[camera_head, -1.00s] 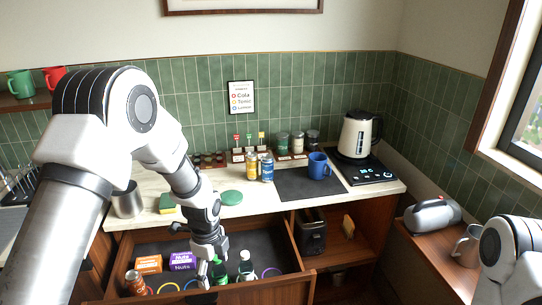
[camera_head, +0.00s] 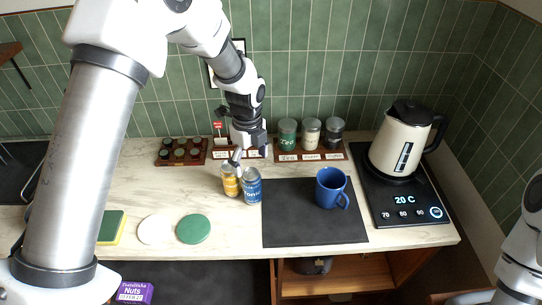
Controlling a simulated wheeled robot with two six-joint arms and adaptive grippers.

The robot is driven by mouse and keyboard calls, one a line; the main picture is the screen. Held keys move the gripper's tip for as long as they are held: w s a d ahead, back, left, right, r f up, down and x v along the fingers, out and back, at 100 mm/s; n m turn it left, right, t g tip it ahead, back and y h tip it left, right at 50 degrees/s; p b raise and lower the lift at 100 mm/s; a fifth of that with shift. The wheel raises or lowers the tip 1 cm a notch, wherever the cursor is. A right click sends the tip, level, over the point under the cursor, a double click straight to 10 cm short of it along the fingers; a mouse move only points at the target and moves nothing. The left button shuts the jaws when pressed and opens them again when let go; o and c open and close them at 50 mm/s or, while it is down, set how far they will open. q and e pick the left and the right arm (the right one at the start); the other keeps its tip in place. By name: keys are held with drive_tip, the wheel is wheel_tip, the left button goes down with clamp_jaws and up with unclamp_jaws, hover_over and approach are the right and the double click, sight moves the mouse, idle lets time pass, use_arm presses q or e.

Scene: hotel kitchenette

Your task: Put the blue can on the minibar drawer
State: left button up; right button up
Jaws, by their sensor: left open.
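The blue can (camera_head: 252,190) stands upright on the pale counter, touching or nearly touching a yellow can (camera_head: 230,184) on its left. My left gripper (camera_head: 238,163) is open, just above and behind the two cans, its fingers pointing down close to their tops. I cannot tell whether it touches either can. The minibar drawer (camera_head: 205,282) is open below the counter; only part of its dark inside shows, with a purple Nuts box (camera_head: 134,292). My right arm shows at the right edge; its gripper is out of view.
A blue mug (camera_head: 331,188) stands on a dark mat (camera_head: 288,226) right of the cans. A kettle (camera_head: 401,142) stands further right. Canisters (camera_head: 311,134) and a capsule rack (camera_head: 181,152) line the back. Green and white coasters (camera_head: 193,229) lie in front.

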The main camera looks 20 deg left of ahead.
sight(248, 176)
use_arm(q)
drive_tip(key=shift+w+f, duration=0.1)
drive_tip(key=shift+w, duration=0.15)
drive_tip(key=s+f+p, duration=0.1)
drive_tip(key=s+p, duration=0.1)
drive_tip(key=s, duration=0.1)
drive_tip(key=shift+d+f, duration=0.15)
drive_tip(key=shift+f, duration=0.25)
drive_tip(key=shift+f+p, duration=0.7)
drive_tip(key=f, duration=0.1)
drive_tip(key=w+f, duration=0.1)
drive_tip(key=f, duration=0.1)
drive_tip(key=shift+w+f, duration=0.15)
drive_tip(key=shift+w, duration=0.1)
drive_tip(key=shift+w+f, duration=0.2)
drive_tip(key=shift+s+r, duration=0.2)
drive_tip(key=shift+s, duration=0.05)
drive_tip(key=c, duration=0.4)
drive_tip(key=shift+s+d+r, duration=0.1)
drive_tip(key=shift+s, duration=0.05)
drive_tip(key=c, duration=1.1)
use_arm(e)
drive_tip(key=r, duration=0.2)
drive_tip(key=s+r, duration=0.1)
drive_tip(key=r, duration=0.1)
drive_tip(key=shift+s+r, duration=0.1)
drive_tip(key=shift+s, duration=0.05)
